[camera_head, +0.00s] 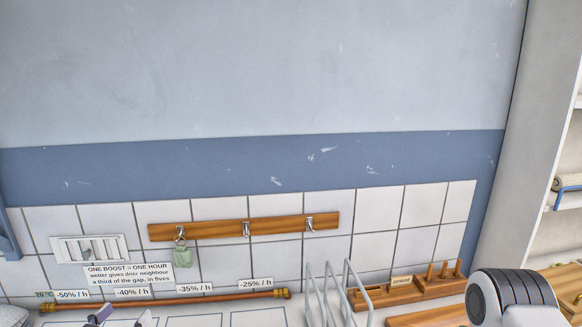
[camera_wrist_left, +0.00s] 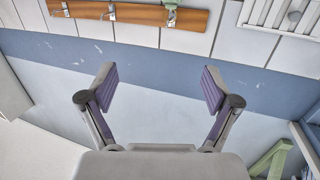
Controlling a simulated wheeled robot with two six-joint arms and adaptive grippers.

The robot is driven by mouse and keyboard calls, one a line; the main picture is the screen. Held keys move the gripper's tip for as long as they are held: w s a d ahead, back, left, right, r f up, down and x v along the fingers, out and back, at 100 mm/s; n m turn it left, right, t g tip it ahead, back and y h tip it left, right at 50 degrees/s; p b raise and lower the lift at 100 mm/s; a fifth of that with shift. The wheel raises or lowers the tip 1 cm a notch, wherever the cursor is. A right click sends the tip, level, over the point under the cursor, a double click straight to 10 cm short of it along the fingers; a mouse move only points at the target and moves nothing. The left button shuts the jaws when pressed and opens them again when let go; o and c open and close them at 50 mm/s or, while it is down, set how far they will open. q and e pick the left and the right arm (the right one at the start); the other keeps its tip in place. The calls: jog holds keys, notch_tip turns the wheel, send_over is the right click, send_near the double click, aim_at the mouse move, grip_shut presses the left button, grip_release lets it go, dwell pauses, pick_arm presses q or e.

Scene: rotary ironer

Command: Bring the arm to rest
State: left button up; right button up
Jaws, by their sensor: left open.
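My left gripper (camera_head: 124,316) shows at the bottom left edge of the head view, with only its fingertips in frame. In the left wrist view the left gripper (camera_wrist_left: 158,88) has its two purple-padded fingers spread wide apart. Nothing is between them, only the blue and pale wall behind. My right gripper is not in view. A rounded white and dark grey arm part of mine (camera_head: 510,299) stands at the bottom right of the head view.
A wooden hook rail (camera_head: 270,227) with a green tag (camera_head: 182,257) is on the tiled wall. Below are a vent (camera_head: 90,249), a copper-coloured rod (camera_head: 165,302) with percentage labels, a wire rack (camera_head: 330,295) and a wooden peg stand (camera_head: 425,286). Shelves (camera_head: 560,220) stand at right.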

pick_arm(q)
jog(key=s+d+f+g+h, duration=0.1)
jog(key=s+d+f+g, duration=0.25)
jog(key=f, duration=0.45)
jog(key=s+d+f+g+h, duration=0.1)
jog(key=s+d+f+g, duration=0.1)
jog(key=d+f+g, duration=0.45)
jog(key=s+d+f+g+y, duration=0.15)
jog(key=s+f+g, duration=0.25)
jog(key=s+f, duration=0.5)
jog(key=s+d+f+g+y, duration=0.1)
jog(key=s+d+f+g, duration=0.3)
jog(key=s, duration=0.9)
notch_tip(320, 180, down, 14)
jog(key=w+a+t+b, duration=0.1)
jog(key=b, duration=1.2)
jog(key=shift+a+n, duration=0.4)
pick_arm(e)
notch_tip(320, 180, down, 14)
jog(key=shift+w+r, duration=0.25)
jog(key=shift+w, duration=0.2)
